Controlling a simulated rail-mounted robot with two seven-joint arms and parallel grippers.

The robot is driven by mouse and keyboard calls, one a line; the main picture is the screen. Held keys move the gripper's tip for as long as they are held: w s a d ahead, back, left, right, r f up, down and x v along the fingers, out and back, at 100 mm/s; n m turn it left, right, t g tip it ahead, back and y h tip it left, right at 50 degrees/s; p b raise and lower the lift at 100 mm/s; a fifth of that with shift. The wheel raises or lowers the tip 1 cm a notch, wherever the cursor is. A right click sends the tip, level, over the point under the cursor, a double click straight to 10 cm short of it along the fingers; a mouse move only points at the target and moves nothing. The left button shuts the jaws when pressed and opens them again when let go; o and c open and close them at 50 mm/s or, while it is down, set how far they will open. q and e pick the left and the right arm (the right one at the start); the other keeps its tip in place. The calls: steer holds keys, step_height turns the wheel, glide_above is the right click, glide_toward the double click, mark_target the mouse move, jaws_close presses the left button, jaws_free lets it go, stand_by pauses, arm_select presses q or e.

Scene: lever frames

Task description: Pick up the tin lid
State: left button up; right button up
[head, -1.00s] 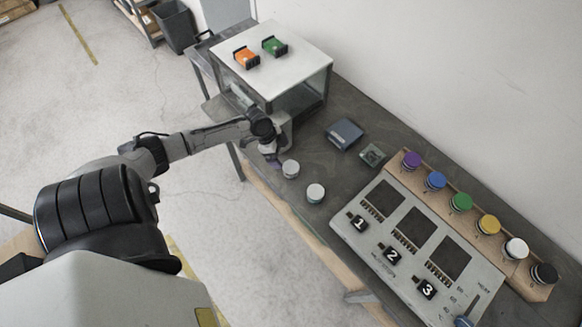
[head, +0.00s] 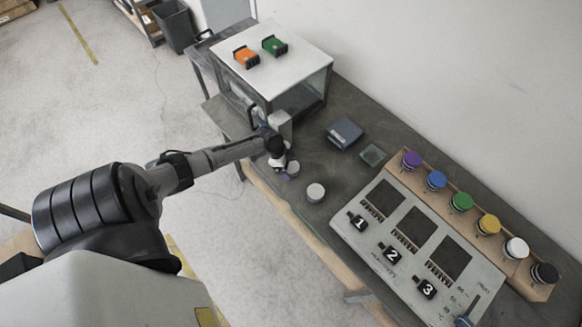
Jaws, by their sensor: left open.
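Two small round pale-topped pieces stand near the front edge of the dark bench; I cannot tell whether each is a tin with its lid on or a loose lid. The nearer round piece (head: 316,192) is in full view with nothing touching it. The farther round piece (head: 293,169) is partly hidden by my left gripper (head: 282,170). My left gripper is open and points down right beside this farther piece; I cannot tell whether they touch. My right gripper is not in view.
A glass-sided box with a white top (head: 290,68) stands behind my left gripper, with an orange block (head: 246,57) and a green block (head: 274,45) on it. A blue-grey case (head: 345,133) lies right of it. A numbered panel (head: 370,240) and a rack of coloured knobs (head: 461,202) fill the right.

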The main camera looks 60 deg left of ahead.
arm_select(q)
steer(key=c, duration=1)
steer(key=shift+r, duration=0.1)
